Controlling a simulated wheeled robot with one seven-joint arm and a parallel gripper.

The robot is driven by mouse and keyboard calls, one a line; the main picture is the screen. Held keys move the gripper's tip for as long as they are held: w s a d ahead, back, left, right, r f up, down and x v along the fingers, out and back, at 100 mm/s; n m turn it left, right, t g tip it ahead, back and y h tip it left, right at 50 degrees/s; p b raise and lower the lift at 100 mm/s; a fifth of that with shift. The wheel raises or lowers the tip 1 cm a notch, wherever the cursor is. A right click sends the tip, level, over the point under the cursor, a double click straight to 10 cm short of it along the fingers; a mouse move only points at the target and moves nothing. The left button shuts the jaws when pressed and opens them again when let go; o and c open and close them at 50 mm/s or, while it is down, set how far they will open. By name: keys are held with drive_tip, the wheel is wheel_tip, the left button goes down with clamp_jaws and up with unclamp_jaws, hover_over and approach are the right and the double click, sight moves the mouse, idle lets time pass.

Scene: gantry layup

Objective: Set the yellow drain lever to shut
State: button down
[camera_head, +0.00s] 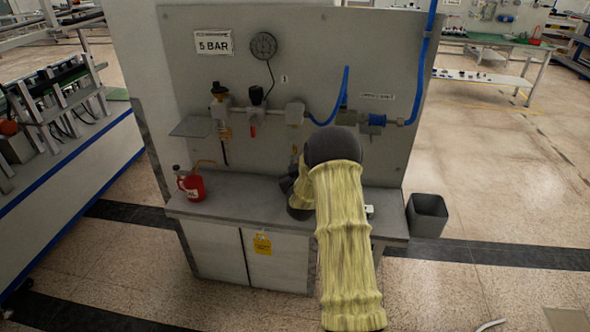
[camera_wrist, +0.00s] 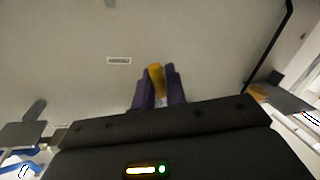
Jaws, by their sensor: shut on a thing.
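The yellow drain lever (camera_wrist: 155,74) shows in the wrist view as a short yellow piece between the two dark purple fingers of my gripper (camera_wrist: 158,71). The fingers are shut on it, one on each side. In the head view my arm in its pale yellow sleeve stands in front of the panel and hides the gripper's fingertips and the lever. I cannot tell from these views which way the lever is turned.
A grey panel (camera_head: 375,75) carries a round gauge (camera_head: 263,46), a 5 BAR sign (camera_head: 213,42), and pipe fittings with a blue hose (camera_head: 343,95). A red can (camera_head: 194,187) stands on the bench (camera_head: 235,199) at left. A dark bin (camera_head: 427,214) stands at right.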

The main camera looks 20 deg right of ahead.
drive_tip(key=shift+s+d+n+g+b, duration=0.1)
drive_tip(key=shift+d+n+g+b, duration=0.05)
drive_tip(key=shift+n+b, duration=0.4)
drive_tip(key=shift+s+d+n+g+b, duration=0.15)
drive_tip(key=shift+n+b, duration=0.25)
drive_tip(key=shift+n, duration=0.25)
drive_tip(key=n, duration=0.1)
drive_tip(key=n+b, duration=0.1)
drive_tip(key=n+g, duration=0.1)
drive_tip(key=shift+s+d+r+h+b, duration=0.2)
drive_tip(key=shift+d+r+h+b, duration=0.1)
drive_tip(key=shift+r+b, duration=0.1)
drive_tip(key=shift+s+d+r+n+g+h+b, duration=0.1)
drive_tip(key=shift+r+n+g+h, duration=0.2)
drive_tip(key=shift+n, duration=0.7)
drive_tip(key=shift+s+d+r+n+g+h+b, duration=0.2)
drive_tip(key=shift+r+n, duration=0.25)
drive_tip(key=shift+n, duration=0.55)
drive_tip(key=shift+w+r+n+g+h, duration=0.1)
drive_tip(key=shift+r+n+g+h, duration=0.2)
drive_tip(key=shift+n, duration=0.7)
drive_tip(key=shift+r, duration=0.1)
drive_tip(key=c, duration=1.5)
unclamp_jaws()
